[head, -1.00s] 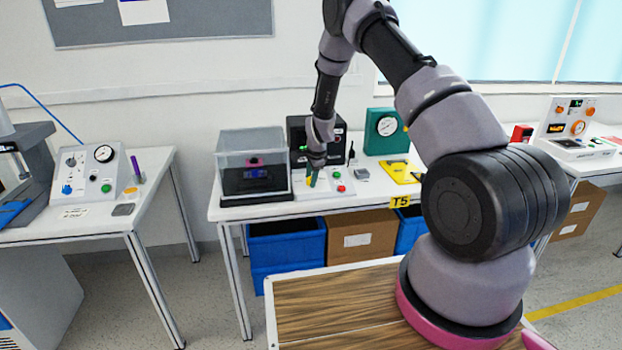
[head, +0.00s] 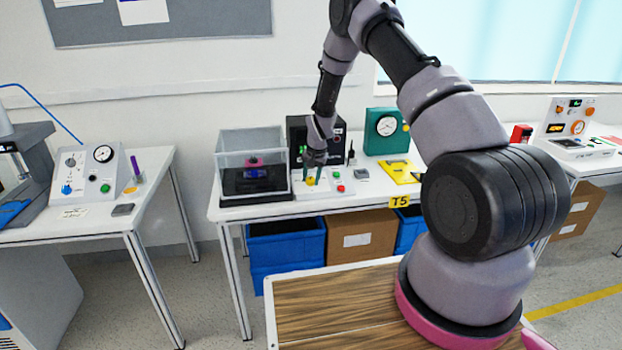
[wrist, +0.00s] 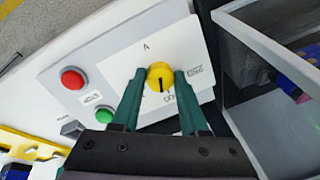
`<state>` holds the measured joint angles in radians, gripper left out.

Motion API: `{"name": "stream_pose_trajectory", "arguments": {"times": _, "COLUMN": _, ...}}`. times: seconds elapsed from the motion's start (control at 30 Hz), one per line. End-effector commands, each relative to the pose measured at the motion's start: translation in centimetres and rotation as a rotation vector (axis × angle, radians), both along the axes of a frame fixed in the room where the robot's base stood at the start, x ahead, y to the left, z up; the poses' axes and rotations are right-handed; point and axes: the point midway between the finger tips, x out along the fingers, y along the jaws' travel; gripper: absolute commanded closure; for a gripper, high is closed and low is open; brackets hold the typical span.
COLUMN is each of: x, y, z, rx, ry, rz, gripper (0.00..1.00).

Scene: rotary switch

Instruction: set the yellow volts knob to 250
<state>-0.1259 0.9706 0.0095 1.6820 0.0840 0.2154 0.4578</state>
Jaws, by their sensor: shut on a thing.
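The yellow volts knob (wrist: 160,76) sits on a pale panel (wrist: 200,47), with a dark pointer line running toward the bottom of the wrist view. Small printed marks surround it, too small and turned to read surely. In the head view the yellow knob (head: 310,181) shows between the fingertips. My gripper (wrist: 160,80) has its two green fingers on either side of the knob, shut on it. My gripper also shows in the head view (head: 311,176), pointing down at the panel.
A red button (wrist: 73,79) and a green button (wrist: 104,115) are beside the knob on the same panel. A clear-walled case (head: 252,165) stands close to the left of the panel in the head view. A yellow item (head: 400,171) lies to the right.

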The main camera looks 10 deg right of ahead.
Motion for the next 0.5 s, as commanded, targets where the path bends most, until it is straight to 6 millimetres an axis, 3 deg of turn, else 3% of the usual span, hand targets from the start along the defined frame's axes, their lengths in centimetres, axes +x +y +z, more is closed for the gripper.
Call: {"name": "stream_pose_trajectory", "arguments": {"times": 0.5, "x": 0.09, "y": -0.09, "z": 0.04, "rx": -0.151, "ry": -0.001, "rz": 0.466, "gripper": 1.00}}
